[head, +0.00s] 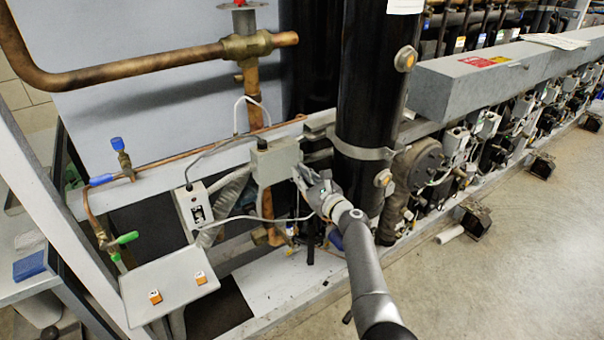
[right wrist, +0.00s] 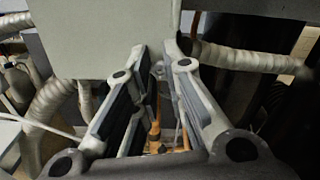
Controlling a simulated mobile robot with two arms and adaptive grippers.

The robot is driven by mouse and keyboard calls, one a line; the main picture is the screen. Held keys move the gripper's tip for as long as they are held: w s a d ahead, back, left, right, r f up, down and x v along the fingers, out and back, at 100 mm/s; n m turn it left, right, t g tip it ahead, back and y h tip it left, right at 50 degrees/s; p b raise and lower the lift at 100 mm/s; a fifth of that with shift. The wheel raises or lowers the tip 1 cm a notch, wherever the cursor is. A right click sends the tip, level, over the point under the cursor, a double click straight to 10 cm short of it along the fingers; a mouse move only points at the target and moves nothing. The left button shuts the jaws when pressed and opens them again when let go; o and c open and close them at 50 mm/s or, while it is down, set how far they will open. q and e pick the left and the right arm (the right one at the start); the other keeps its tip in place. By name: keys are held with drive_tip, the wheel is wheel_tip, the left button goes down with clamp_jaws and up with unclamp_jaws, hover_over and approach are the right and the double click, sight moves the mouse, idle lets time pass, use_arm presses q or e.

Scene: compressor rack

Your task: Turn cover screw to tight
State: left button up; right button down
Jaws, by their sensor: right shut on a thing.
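A grey box with a flat cover (head: 275,162) is fixed to the rack left of the large black cylinder. My right gripper (head: 303,175) is at the box's lower right side, its fingers up against it. In the right wrist view the cover (right wrist: 100,38) fills the top, and the right gripper (right wrist: 157,58) has its two fingers close together at the cover's lower edge. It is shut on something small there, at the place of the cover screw. The fingers hide the screw, so its turn angle cannot be read. My left gripper is not in view.
The black cylinder (head: 365,90) stands close on the right of the gripper. A white switch box (head: 195,205) and cables hang to the left. Open floor (head: 520,270) lies at the right.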

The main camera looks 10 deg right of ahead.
drive_tip(key=shift+m, duration=0.3)
drive_tip(key=c, duration=1.4)
unclamp_jaws()
drive_tip(key=shift+c, duration=0.2)
drive_tip(key=v, duration=1.2)
